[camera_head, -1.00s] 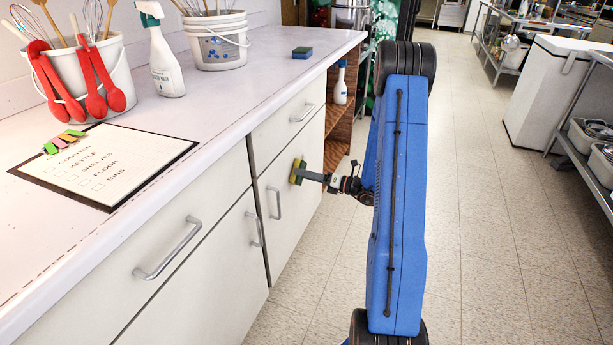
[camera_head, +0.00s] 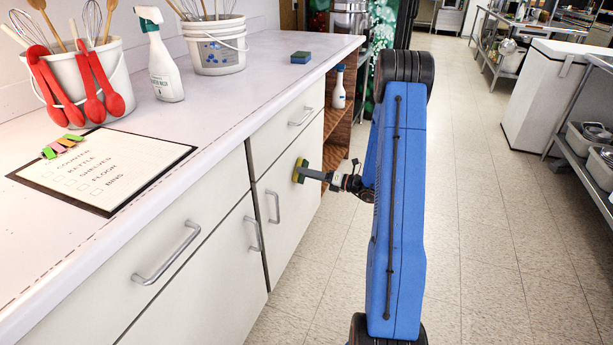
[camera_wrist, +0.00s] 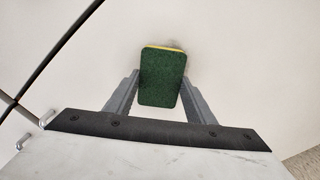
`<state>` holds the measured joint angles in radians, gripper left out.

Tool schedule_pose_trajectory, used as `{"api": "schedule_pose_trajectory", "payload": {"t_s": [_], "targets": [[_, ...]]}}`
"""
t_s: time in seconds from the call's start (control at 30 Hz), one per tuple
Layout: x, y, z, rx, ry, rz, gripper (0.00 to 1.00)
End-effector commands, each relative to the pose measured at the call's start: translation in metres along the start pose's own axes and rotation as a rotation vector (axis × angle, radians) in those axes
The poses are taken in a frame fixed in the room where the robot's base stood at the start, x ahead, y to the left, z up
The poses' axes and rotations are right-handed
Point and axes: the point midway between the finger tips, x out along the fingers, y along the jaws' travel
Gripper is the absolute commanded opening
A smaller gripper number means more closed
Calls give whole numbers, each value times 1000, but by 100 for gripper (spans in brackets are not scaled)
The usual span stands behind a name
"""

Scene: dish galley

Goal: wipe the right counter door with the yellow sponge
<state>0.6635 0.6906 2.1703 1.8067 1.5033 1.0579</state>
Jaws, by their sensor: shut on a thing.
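The yellow sponge (camera_head: 298,171), with a dark green side, is in my gripper (camera_head: 314,174) at the right counter door (camera_head: 284,206). Its yellow side faces the white door. It looks against the door or very close to it; contact itself is hard to tell. In the wrist view the green side of the sponge (camera_wrist: 161,80) faces me, between the two grey fingers of my gripper (camera_wrist: 160,92). A thin yellow edge shows at its top. A faint grey patch (camera_wrist: 179,43) shows on the door just above the sponge, partly hidden by it.
The door has a metal handle (camera_head: 274,207) to the left of the sponge. A blue sponge (camera_head: 301,57) lies on the counter (camera_head: 250,90). A spray bottle (camera_head: 339,87) stands in the open wooden shelf (camera_head: 337,135). The floor (camera_head: 480,230) on the right is clear.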

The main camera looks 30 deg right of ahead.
Motion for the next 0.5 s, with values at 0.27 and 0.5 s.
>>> {"api": "schedule_pose_trajectory", "payload": {"t_s": [0.27, 0.5], "targets": [[2, -13, 14, -1, 0, 0, 28], [3, -21, 22, -1, -1, 0, 28]]}}
